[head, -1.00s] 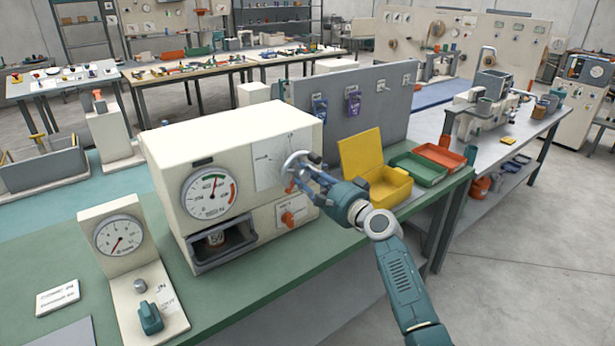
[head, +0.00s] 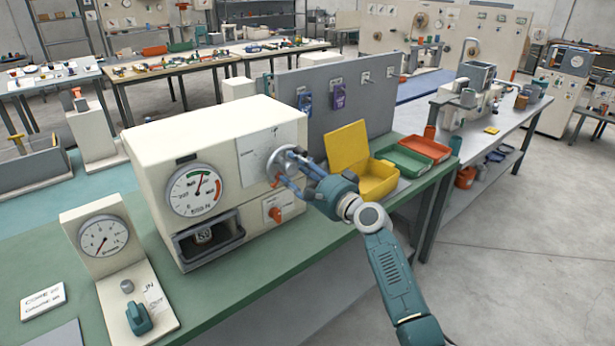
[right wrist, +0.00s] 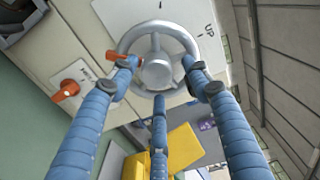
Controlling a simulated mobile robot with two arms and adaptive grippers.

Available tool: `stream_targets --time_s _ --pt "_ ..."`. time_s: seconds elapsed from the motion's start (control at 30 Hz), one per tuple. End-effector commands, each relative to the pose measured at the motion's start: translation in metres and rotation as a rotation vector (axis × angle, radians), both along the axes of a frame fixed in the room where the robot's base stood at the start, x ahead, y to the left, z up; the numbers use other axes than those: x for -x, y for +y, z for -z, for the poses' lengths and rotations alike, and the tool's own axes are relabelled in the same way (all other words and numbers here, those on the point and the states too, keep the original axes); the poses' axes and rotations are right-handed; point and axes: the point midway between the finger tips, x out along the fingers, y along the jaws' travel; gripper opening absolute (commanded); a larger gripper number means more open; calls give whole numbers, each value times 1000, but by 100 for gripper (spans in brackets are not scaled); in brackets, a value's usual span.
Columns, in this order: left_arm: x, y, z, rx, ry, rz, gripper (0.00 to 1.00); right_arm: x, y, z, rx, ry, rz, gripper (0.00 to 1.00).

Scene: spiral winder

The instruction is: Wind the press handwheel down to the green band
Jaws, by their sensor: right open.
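The cream press (head: 215,135) stands on the green bench. Its silver handwheel (head: 279,163) is on the right part of its front and shows close up in the right wrist view (right wrist: 157,62). My right gripper (head: 290,170) is open, with its fingers spread around the wheel's rim and hub; whether they touch it is unclear. An orange piece (right wrist: 112,84) shows at the rim beside one finger. The press gauge (head: 194,190) has a green band at the top and a red band at right. Its needle points nearly straight up, by the green band's right end. My left gripper is not in view.
An orange knob (head: 275,214) sits below the wheel. A smaller gauge stand (head: 104,236) is at front left. A yellow bin (head: 378,182), a green tray (head: 402,163) and a grey tool panel (head: 355,110) are right of and behind the press.

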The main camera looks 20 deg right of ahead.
Motion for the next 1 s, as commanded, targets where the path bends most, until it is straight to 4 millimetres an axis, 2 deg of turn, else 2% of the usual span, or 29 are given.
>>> stream_targets --time_s 0.5,0.7,1.0 --pt "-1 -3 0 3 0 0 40 92 -35 1 1 1 3 48" --pt "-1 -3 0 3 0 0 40 106 -40 -1 1 -1 3 48" --pt "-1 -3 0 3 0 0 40 107 -41 -1 0 -2 4 48"
